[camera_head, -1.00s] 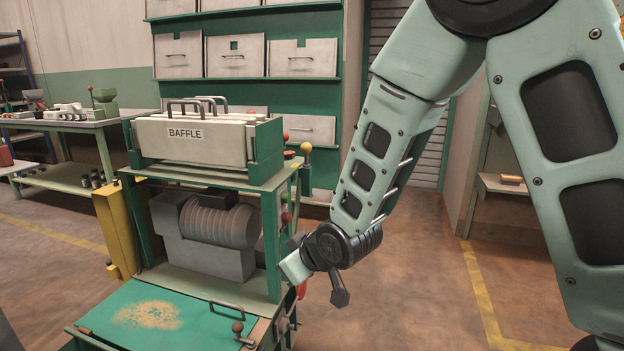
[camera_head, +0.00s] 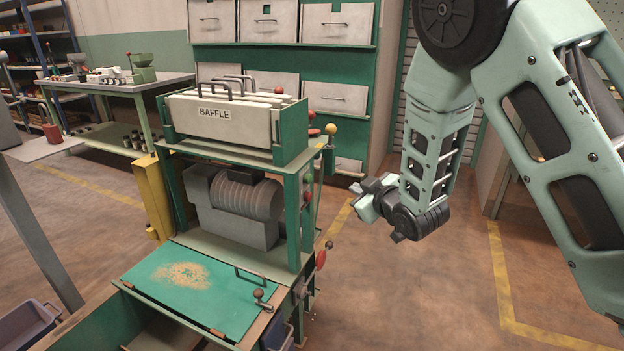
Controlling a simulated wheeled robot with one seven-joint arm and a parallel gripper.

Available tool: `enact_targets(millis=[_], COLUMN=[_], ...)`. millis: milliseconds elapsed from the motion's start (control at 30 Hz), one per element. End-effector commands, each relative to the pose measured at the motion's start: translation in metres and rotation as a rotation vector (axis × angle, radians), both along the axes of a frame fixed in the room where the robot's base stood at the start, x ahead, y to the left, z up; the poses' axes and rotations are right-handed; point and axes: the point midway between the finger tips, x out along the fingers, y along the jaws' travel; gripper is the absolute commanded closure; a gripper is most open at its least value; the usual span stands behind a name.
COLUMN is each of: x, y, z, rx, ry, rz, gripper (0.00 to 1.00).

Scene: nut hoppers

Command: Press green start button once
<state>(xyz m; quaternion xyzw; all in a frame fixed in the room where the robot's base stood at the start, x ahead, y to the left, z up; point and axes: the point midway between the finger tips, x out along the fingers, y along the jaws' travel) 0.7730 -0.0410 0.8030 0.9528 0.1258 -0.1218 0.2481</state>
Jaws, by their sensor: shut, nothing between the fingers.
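The green machine (camera_head: 291,225) with a box marked BAFFLE (camera_head: 222,119) on top stands left of my arm. That side is seen at a steep angle, so small controls there are hard to tell. My gripper (camera_head: 357,186) is shut and empty, in the air to the right of the machine, apart from it in the picture. My wrist partly hides it.
A green tray top with brown crumbs (camera_head: 180,276) and a lever (camera_head: 262,298) is at the machine's front. A workbench (camera_head: 110,85) with parts stands back left. A green cabinet with grey bins (camera_head: 337,96) stands behind. The floor (camera_head: 400,290) right of the machine is clear.

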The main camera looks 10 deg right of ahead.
Motion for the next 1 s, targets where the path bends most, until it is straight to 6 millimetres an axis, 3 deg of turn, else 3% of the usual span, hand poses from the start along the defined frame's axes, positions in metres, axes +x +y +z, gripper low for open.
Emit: enact_targets(millis=[600,1000], x=[0.042,0.051], y=[0.058,0.071], z=[0.000,0.000], rx=[0.000,0.001], ry=[-0.001,0.002], rz=[0.002,0.000], gripper=[1.00,1.00])
